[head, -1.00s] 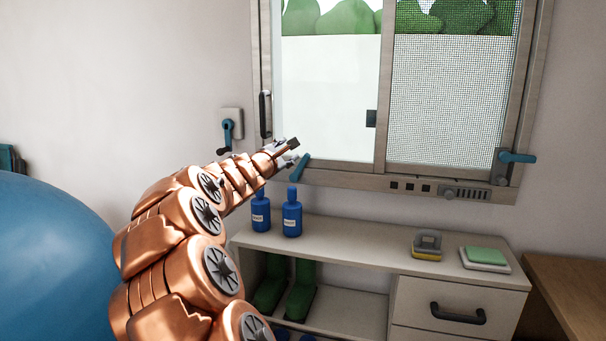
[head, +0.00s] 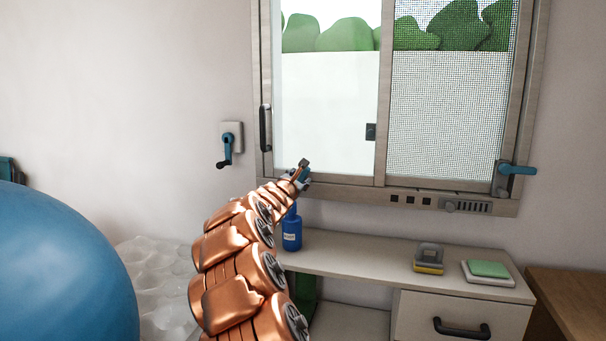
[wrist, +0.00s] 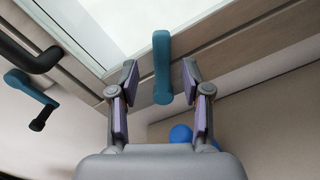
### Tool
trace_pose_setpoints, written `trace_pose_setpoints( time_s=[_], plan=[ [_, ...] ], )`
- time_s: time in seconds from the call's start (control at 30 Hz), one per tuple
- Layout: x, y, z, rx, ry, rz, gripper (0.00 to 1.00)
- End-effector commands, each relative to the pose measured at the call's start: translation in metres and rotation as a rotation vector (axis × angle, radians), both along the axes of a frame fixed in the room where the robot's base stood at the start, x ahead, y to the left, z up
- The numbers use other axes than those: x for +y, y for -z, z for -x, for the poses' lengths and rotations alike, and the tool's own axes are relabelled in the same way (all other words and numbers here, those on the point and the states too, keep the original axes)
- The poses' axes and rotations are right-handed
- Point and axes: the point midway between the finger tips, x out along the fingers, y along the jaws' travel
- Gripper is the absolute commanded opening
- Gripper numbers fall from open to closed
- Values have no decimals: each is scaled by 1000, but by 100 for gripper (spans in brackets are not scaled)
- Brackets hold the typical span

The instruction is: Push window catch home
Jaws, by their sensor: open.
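The window (head: 326,110) fills the upper right of the head view, with a pale frame. A teal catch lever (wrist: 162,65) on its lower frame shows in the wrist view, lying between the two open fingers of my gripper (wrist: 159,78). There are gaps on both sides, and I see no contact. In the head view my gripper (head: 300,174) is at the lower left window frame and mostly hides this lever. A second teal lever (head: 517,169) sticks out to the right at the lower right corner of the window.
A teal-handled crank (head: 228,145) is on the wall left of the window. A black pull handle (head: 265,128) is on the left frame. A blue bottle (head: 292,234) stands on the cabinet (head: 375,262) below my gripper. A big blue ball (head: 60,265) is at left.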

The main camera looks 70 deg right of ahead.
Motion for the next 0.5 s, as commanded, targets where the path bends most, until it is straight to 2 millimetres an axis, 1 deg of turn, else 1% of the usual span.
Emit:
trace_pose_setpoints(
  time_s=[0.2, 0.5],
  plan=[
    [-20, 1, -1, -2, 3, -3, 48],
    [-37, 1, -3, -2, 3, -1, 48]
  ],
)
